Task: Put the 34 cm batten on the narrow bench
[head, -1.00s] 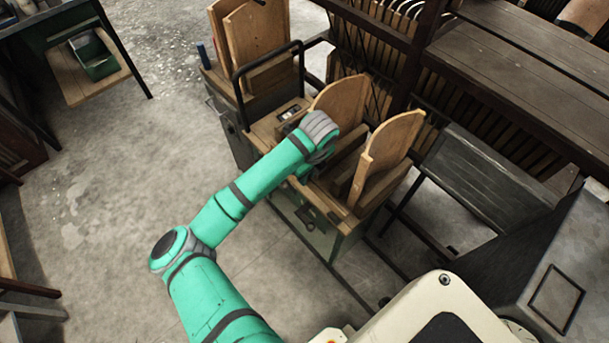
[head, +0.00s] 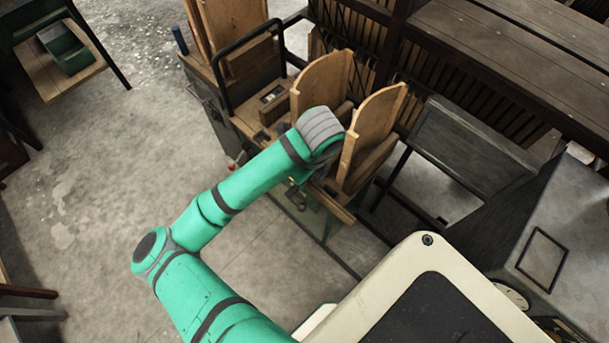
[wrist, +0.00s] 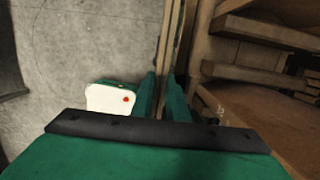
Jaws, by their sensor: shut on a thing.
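My gripper (wrist: 165,92) is shut on a thin wooden strip, which looks like the batten (wrist: 173,40). In the wrist view the strip runs up from between the green fingers to the top edge. Its full length does not show. In the head view the gripper is hidden behind my wrist, in front of a wooden cart with upright panels. A narrow dark grey bench (head: 470,140) stands right of the cart. I cannot tell for sure that it is the narrow bench named in the task.
The cart (head: 255,122) has tall wooden panels (head: 372,130) and a black hoop rail. In the wrist view wooden shelves (wrist: 265,78) stand close on the right. A long brown slatted table (head: 500,60) is at the back right. The floor at left is mostly open.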

